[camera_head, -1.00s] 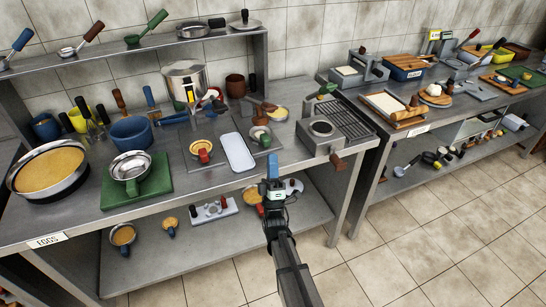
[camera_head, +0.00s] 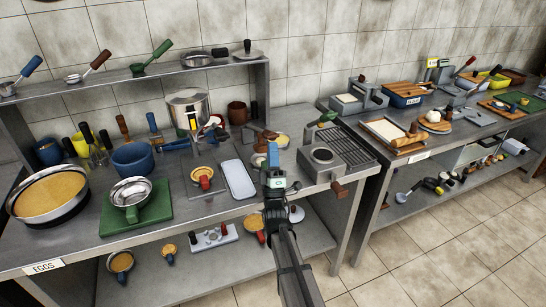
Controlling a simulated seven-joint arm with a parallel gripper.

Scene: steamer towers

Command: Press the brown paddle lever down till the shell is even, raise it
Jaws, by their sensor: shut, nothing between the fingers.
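A brown paddle lever (camera_head: 339,190) sticks out at the front of a grey metal box (camera_head: 325,162) with a round dark opening in its top. The box stands at the right front of the near table, beside a ribbed grey grate. I cannot make out a shell in the opening. My gripper (camera_head: 273,152), with blue fingertips, is shut and empty.
A white tray (camera_head: 238,180) lies left of my gripper. A steel bowl on a green board (camera_head: 155,212) and a pan (camera_head: 50,193) fill the left of the table. Floor in front of the lever is clear.

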